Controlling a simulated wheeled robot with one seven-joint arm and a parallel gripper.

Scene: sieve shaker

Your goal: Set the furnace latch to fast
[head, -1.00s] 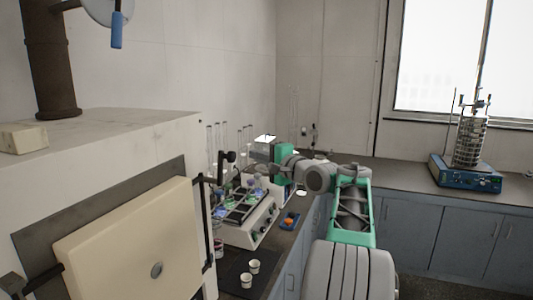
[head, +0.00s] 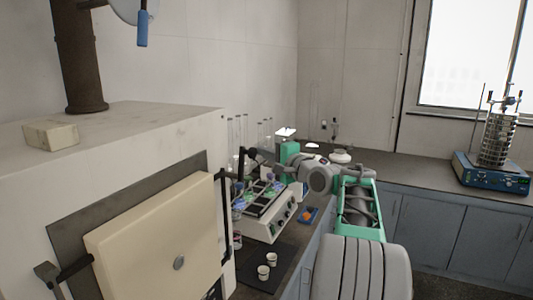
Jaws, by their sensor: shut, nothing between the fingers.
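The furnace (head: 130,125) is a big off-white box at the left. Its cream door (head: 150,240) stands in front of a dark face plate and has a small grey round boss. A dark upright bar (head: 223,215) with brackets runs along the door's right side. A dark lever-like fitting (head: 48,275) sits at its lower left. I cannot tell which one is the latch, or its setting. My gripper (head: 262,157) is small and partly hidden at the end of my arm, right of the furnace and above the bench equipment. It is shut and empty, apart from the door.
A shaker with coloured flasks (head: 265,215) stands on the bench right of the furnace. A blue tray (head: 309,215) lies nearby. A sieve stack (head: 497,140) stands on a blue base at far right.

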